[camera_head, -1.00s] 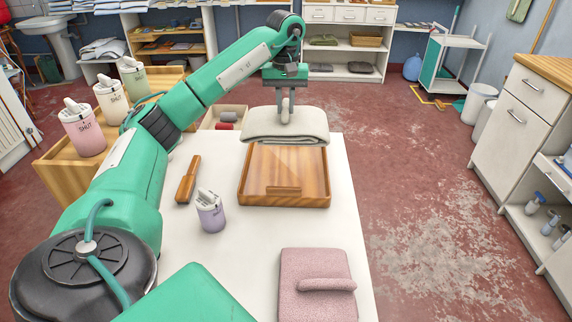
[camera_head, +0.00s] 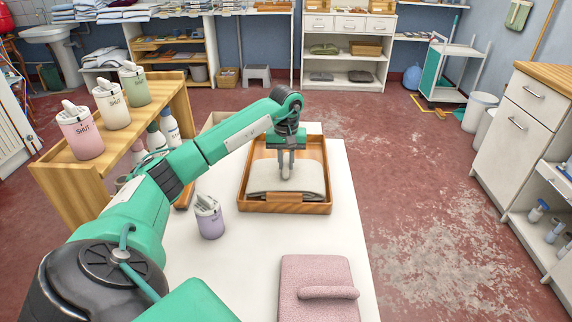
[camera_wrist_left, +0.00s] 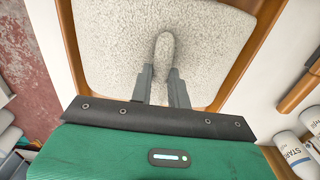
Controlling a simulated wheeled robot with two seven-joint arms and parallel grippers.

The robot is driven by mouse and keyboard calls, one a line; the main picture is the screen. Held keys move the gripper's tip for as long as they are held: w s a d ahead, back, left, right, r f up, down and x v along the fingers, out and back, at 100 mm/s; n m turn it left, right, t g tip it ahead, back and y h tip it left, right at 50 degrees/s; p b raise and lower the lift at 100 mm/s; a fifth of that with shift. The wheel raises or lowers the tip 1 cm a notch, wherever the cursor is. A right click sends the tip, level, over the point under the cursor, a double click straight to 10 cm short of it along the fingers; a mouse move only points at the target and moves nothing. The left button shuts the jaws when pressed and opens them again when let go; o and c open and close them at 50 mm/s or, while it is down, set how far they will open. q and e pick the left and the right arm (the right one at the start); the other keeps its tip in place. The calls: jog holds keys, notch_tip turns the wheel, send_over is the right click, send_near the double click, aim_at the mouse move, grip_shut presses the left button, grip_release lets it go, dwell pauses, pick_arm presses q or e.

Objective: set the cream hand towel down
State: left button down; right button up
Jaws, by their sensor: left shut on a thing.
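The cream hand towel (camera_head: 262,183) is inside the wooden tray (camera_head: 285,204), within its rim. Whether its underside rests on the tray floor I cannot tell. My left gripper (camera_head: 286,176) points down from above, shut on a raised roll in the towel's middle. In the left wrist view the fingers (camera_wrist_left: 160,75) sit either side of that roll, and the towel (camera_wrist_left: 110,40) spreads between the tray's walls (camera_wrist_left: 250,50). My right gripper is out of view.
A lilac pot (camera_head: 210,218) stands on the white table (camera_head: 250,255) left of the tray. A folded pink towel (camera_head: 315,275) lies at the front right. A wooden shelf unit (camera_head: 160,95) with several pots stands to the left. The table between lilac pot and pink towel is clear.

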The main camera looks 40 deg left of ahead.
aim_at(286, 165)
pick_arm(q)
jog(key=shift+f, duration=0.6)
jog(key=shift+f, duration=0.15)
jog(key=c, duration=1.3)
grip_release()
jog(key=shift+c, duration=0.2)
notch_tip(286, 165, up, 12)
